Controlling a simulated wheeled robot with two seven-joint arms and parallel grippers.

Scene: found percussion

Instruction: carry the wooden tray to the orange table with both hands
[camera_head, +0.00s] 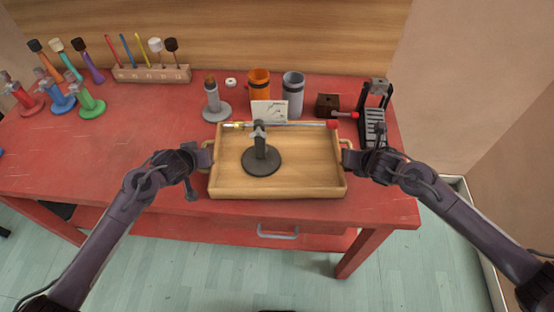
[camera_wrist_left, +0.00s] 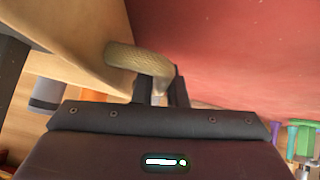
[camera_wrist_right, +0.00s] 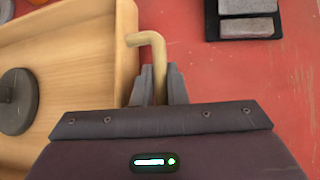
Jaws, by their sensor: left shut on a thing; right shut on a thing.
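The wooden tray (camera_head: 310,184) is at the front edge of a red table, with a looped handle on each short side. A dark round-based stand (camera_head: 261,160) is in the tray, with a thin rod with a red end across its top. My left gripper (camera_head: 207,158) is shut on the left handle, which shows in the left wrist view (camera_wrist_left: 140,60). My right gripper (camera_head: 348,157) is shut on the right handle, seen in the right wrist view (camera_wrist_right: 158,62). I cannot tell whether the tray touches the table. No orange table is seen.
The red table (camera_head: 130,160) holds a grey stand (camera_head: 215,103), an orange cup (camera_head: 258,84), a grey cup (camera_head: 293,92), a small dark box (camera_head: 327,104) and a black rack (camera_head: 374,115) close behind my right gripper. Coloured mallet holders (camera_head: 58,95) stand at left. Floor (camera_head: 400,280) is open in front.

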